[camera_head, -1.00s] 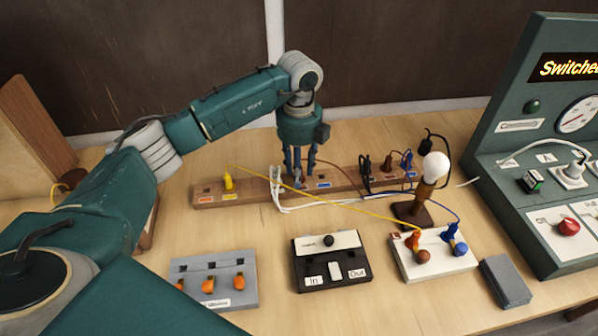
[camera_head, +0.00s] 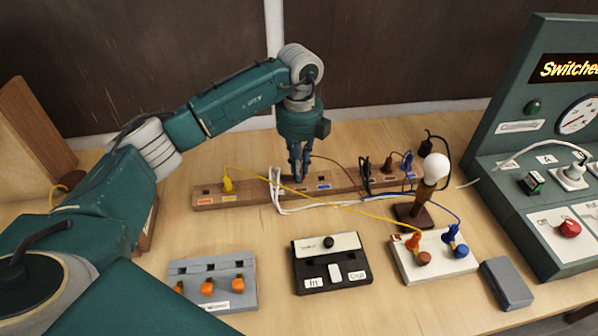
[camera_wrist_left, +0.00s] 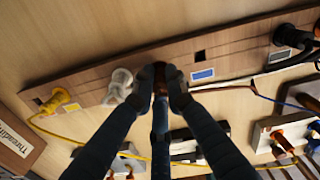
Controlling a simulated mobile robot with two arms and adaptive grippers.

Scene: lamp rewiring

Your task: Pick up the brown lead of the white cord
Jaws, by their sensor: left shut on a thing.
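My left gripper (camera_head: 300,178) is at the wooden terminal strip (camera_head: 245,197), just right of the white cord (camera_head: 275,187). In the left wrist view, the left gripper (camera_wrist_left: 160,85) has its two fingertips closed on the sides of a brown lead (camera_wrist_left: 174,78), seen as a brown plug end. The fingers hide most of it. I cannot tell whether it still sits in the strip. A brown wire (camera_head: 335,163) arcs from behind the fingers to the right. A white plug (camera_wrist_left: 120,85) stands just left of the fingertips.
A yellow plug (camera_head: 228,184) stands in the strip's left part, with a yellow wire running right. Dark plugs (camera_head: 366,170) and a lamp (camera_head: 435,168) stand to the right. A grey switch box (camera_head: 213,283), a black box (camera_head: 331,262) and a white block (camera_head: 433,257) lie in front.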

